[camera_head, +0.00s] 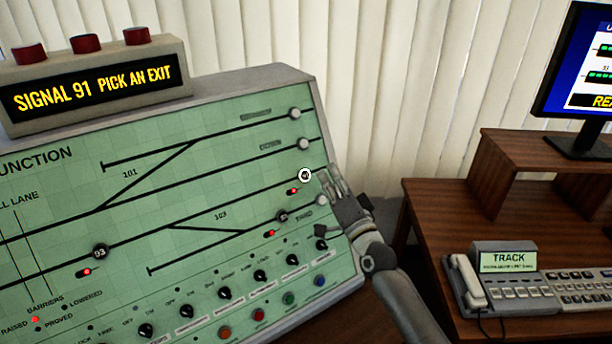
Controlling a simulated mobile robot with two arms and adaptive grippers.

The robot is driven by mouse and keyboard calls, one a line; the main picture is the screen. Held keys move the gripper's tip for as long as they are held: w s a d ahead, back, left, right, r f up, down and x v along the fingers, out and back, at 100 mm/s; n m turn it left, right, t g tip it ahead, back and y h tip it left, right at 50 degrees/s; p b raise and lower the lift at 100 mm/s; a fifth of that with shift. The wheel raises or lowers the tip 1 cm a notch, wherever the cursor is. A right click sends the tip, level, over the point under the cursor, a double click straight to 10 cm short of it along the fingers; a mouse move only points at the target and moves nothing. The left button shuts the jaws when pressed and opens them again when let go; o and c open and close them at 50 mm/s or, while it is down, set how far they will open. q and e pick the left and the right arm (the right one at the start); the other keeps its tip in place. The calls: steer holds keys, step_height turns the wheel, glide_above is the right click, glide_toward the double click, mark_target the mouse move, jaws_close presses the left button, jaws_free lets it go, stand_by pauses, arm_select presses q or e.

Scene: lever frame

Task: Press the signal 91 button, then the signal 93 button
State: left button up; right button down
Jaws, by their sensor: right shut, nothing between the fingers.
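The sloped green signal panel (130,190) fills the left and middle of the view. A dark round button with a bright white ring (305,175) sits at the panel's right side; its number is too small to read, but the display above reads "SIGNAL 91 PICK AN EXIT". A dark button that appears to read 93 (100,252) is at lower left, with a red light below it. Another dark button (283,216) sits lower right, its number unclear. My right gripper (325,180) is shut and empty, its tips just right of the ringed button; contact is unclear. My left gripper is out of view.
The amber display box (90,88) with red domes on top stands on the panel's upper left. Pale round buttons (295,114) line the right edge. Black knobs (225,293) and coloured buttons run along the bottom. A desk with a telephone (466,283) and monitor stands right.

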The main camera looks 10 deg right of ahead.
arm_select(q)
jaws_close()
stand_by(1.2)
